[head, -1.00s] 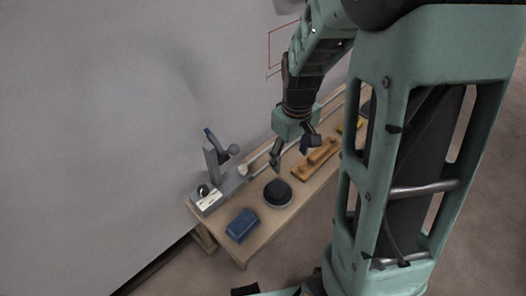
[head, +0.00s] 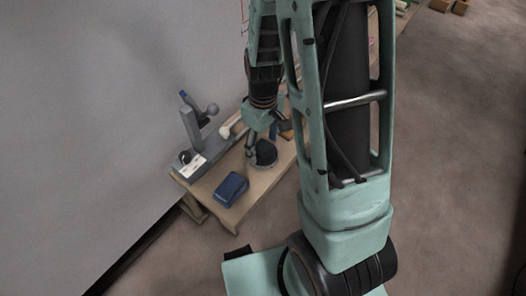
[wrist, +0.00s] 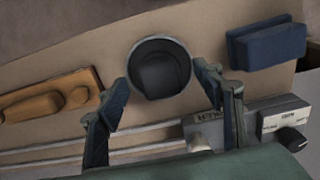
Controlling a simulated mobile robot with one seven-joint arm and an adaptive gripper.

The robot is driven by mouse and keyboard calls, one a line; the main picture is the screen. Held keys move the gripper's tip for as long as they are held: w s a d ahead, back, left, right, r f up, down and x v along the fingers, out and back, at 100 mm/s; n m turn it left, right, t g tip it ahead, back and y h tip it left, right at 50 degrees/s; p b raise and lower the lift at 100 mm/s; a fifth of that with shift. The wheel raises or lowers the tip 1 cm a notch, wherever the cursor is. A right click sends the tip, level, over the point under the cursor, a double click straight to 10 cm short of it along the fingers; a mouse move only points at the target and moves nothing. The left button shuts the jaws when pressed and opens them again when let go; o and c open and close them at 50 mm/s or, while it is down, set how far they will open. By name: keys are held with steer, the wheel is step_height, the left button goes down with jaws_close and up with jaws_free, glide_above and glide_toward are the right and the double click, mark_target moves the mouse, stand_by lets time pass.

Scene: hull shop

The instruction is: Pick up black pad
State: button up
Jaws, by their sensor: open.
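The black pad (head: 266,153) is a round dark disc with a raised middle, lying on the wooden bench. It also shows in the wrist view (wrist: 160,68), at upper centre. My gripper (head: 262,143) is over the pad and hides part of it in the head view. In the wrist view my gripper (wrist: 161,80) is open, with one finger at each side of the pad's lower half. Nothing is held between the fingers. I cannot tell whether the fingertips touch the pad or how high they are above the bench.
A blue block (head: 230,188) lies near the bench's front end and is right of the pad in the wrist view (wrist: 267,46). A grey tool with a lever (head: 192,125) stands beside the wall. An orange-brown wooden tool (wrist: 47,104) lies at left. Rails run along the bench.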

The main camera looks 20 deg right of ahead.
steer(key=shift+f, duration=0.55)
steer(key=shift+r, duration=0.1)
steer(key=c, duration=1.2)
steer(key=shift+c, duration=0.3)
